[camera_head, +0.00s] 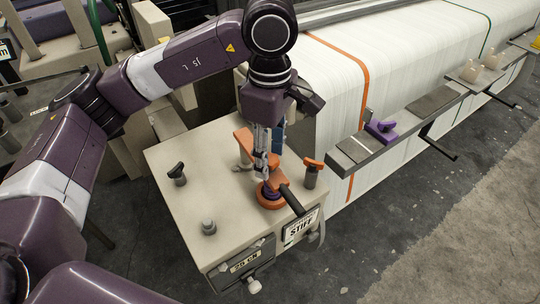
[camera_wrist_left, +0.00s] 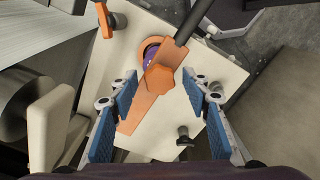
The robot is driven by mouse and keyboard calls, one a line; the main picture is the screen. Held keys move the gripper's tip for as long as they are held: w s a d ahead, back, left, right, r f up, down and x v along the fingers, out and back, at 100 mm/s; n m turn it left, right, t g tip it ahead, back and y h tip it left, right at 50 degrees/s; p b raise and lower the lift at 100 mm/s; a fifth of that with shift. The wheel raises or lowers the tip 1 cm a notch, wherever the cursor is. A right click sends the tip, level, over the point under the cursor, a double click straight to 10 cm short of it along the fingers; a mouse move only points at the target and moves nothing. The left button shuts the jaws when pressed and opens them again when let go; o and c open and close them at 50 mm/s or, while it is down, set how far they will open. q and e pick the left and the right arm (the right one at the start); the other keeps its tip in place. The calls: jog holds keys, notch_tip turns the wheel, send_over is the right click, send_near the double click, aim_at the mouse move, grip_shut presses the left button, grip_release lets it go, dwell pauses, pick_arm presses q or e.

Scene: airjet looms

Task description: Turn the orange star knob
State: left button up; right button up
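The orange star knob (camera_wrist_left: 158,80) shows in the left wrist view on a long orange bar (camera_wrist_left: 137,117) that ends in a black handle. A purple disc in an orange ring (camera_wrist_left: 151,50) lies partly under the bar. My left gripper (camera_wrist_left: 160,78) is open, with one blue finger on each side of the bar and the knob between the fingertips; I see no clear contact. In the head view my left gripper (camera_head: 264,165) points down over the beige cabinet and partly hides the bar and knob. The right gripper is not in view.
The cabinet top (camera_head: 190,200) also bears a black knob (camera_head: 177,173), a grey knob (camera_head: 208,227) and a small orange-topped knob (camera_head: 311,172). White yarn sheets (camera_head: 400,60) and a rail with a purple part (camera_head: 381,128) lie to the right.

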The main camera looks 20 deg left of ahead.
pick_arm(q)
jog(key=shift+r, duration=0.1)
jog(key=shift+r+p, duration=1.75)
jog(key=shift+r, duration=1.2)
